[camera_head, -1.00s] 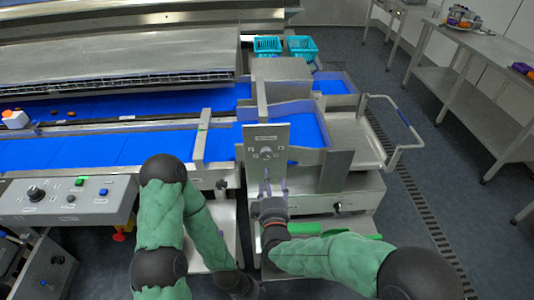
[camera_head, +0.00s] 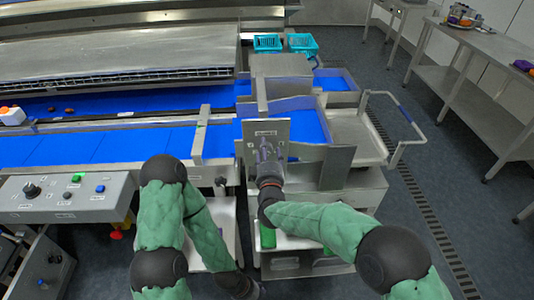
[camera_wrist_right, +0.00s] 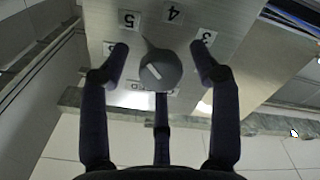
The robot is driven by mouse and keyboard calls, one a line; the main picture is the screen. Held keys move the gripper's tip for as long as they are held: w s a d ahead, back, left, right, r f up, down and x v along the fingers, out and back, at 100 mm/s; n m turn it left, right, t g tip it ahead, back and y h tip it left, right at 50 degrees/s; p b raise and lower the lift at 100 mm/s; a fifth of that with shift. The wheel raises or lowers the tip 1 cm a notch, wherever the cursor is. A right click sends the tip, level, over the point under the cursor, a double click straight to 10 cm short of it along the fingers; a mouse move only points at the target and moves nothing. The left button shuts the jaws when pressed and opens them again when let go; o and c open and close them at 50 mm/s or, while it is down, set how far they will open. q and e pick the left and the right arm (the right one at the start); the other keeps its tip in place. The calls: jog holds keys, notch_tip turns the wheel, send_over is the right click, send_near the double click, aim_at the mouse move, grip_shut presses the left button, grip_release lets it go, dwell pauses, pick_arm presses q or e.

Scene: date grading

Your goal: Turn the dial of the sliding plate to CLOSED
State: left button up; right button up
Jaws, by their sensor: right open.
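The sliding plate (camera_head: 277,127) is an upright grey metal plate at the end of the blue belts in the head view. Its dial (camera_wrist_right: 160,70) is a dark round knob with a white line, slanting from upper left to lower right in the right wrist view. Number labels 5, 4 and 3 are upside down around it; a label below is partly hidden. My right gripper (camera_wrist_right: 160,58) is open, its fingers around the dial with gaps visible at both sides. In the head view my right gripper (camera_head: 266,158) hides the dial. My left gripper's fingers cannot be made out.
A control panel (camera_head: 68,200) with knobs and buttons is at the left. A cart handle (camera_head: 405,120) sticks out right of the plate. Two teal baskets (camera_head: 268,43) stand behind. A steel table (camera_head: 480,85) is at the right, with open floor between.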

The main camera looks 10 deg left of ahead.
jog(key=c, duration=1.1)
jog(key=shift+c, duration=0.2)
jog(key=shift+m, duration=0.3)
